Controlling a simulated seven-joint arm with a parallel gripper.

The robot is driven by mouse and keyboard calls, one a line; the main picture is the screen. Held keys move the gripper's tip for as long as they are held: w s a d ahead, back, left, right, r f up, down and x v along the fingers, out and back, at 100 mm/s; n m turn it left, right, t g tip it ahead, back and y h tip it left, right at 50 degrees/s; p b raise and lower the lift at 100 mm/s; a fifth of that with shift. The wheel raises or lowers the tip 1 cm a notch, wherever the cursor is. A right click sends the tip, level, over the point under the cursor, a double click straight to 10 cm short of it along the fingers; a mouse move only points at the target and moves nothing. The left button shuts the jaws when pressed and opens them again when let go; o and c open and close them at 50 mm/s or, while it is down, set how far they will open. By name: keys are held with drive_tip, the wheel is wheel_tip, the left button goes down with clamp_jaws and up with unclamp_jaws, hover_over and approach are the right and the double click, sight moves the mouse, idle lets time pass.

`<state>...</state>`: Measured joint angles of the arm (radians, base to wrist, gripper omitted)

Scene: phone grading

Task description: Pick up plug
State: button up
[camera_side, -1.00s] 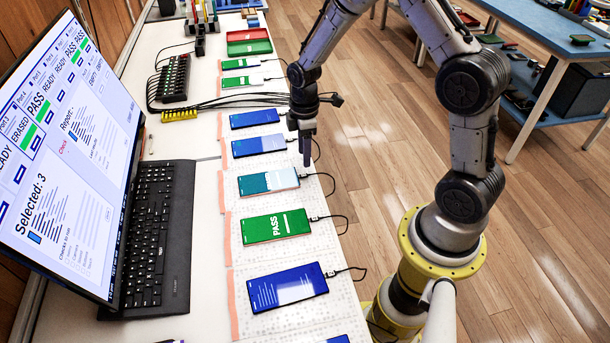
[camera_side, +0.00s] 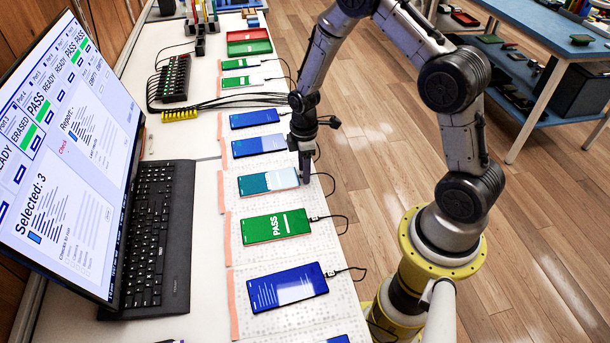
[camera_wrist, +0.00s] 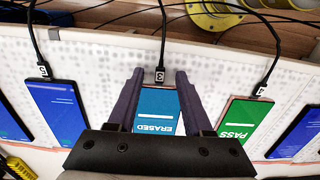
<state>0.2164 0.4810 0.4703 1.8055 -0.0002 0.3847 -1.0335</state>
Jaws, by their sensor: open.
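My gripper (camera_side: 304,174) is low at the right end of a teal and white phone (camera_side: 268,182) in the side view. In the wrist view my gripper (camera_wrist: 157,78) is open, with one finger on each side of the phone marked ERASED (camera_wrist: 156,108). A dark plug (camera_wrist: 160,75) with a cable sits at the end of that phone, between the fingertips, with a gap on each side. In the side view the plug is mostly hidden behind my gripper.
A green PASS phone (camera_side: 276,226) and a blue phone (camera_side: 287,287) lie nearer, each with a plug and cable. In the wrist view, neighbouring plugs (camera_wrist: 43,70) and (camera_wrist: 260,90) stand to either side.

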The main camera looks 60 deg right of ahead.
drive_tip(key=shift+f, duration=0.2)
idle(0.4)
clamp_jaws()
